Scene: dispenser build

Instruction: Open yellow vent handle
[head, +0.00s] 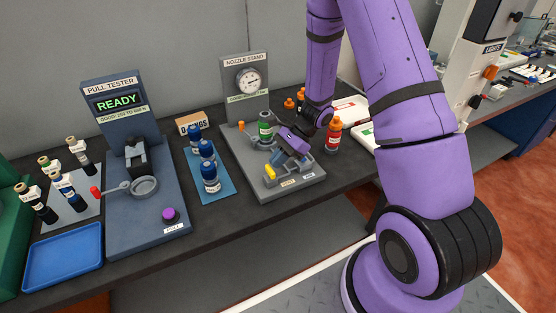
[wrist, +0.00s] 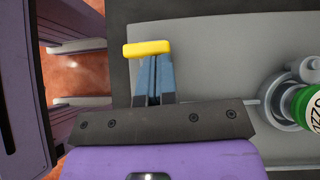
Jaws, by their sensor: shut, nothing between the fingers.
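The yellow vent handle (head: 270,173) is a short bar at the front left of the grey nozzle stand (head: 246,160). In the wrist view the yellow handle (wrist: 147,48) lies crosswise just past the tips of the blue fingers. My gripper (head: 277,163) is low over the stand, right behind the handle. Its fingers (wrist: 151,75) are close together and hold nothing. I cannot tell whether the fingertips touch the handle. The handle's mount is hidden behind my fingers in the wrist view.
A green and white bottle (head: 265,126) stands in the stand's holder, below the gauge (head: 249,80). Blue bottles (head: 211,178) on a blue mat and the pull tester (head: 148,200) are to the left.

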